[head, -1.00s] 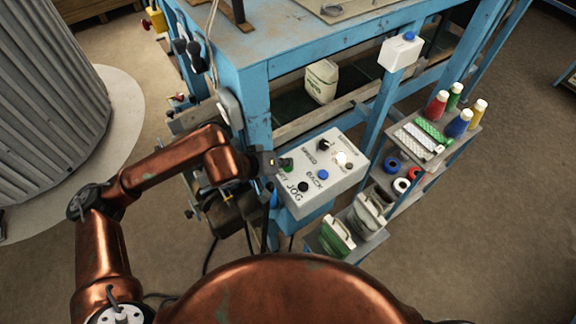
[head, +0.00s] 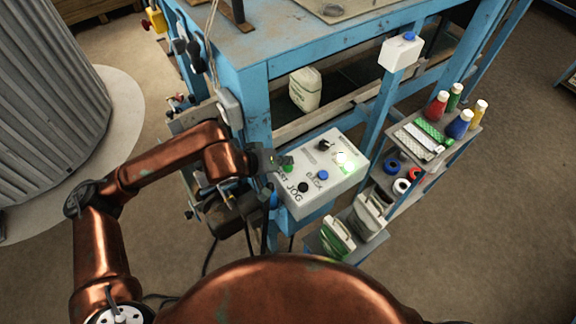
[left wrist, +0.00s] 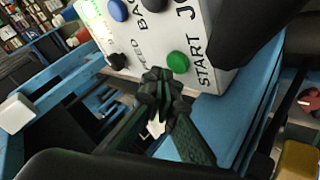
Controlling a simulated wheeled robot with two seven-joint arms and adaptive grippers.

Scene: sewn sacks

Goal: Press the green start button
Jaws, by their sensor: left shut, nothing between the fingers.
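The green start button (head: 287,161) is at the left edge of the light grey control box (head: 325,181). My left gripper (head: 272,161) is shut and empty, just left of the button. In the left wrist view the closed fingertips (left wrist: 162,78) are right by the button's edge; I cannot tell if they touch it. The lamp (head: 345,159) on the box glows bright with a green tint. My right gripper is not in view.
The box also carries a blue button (head: 323,174) and black knobs. A white sack (head: 305,89) stands inside the blue frame (head: 257,105). A rack of bottles and spools (head: 415,150) is at the right. Cables hang near my left forearm.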

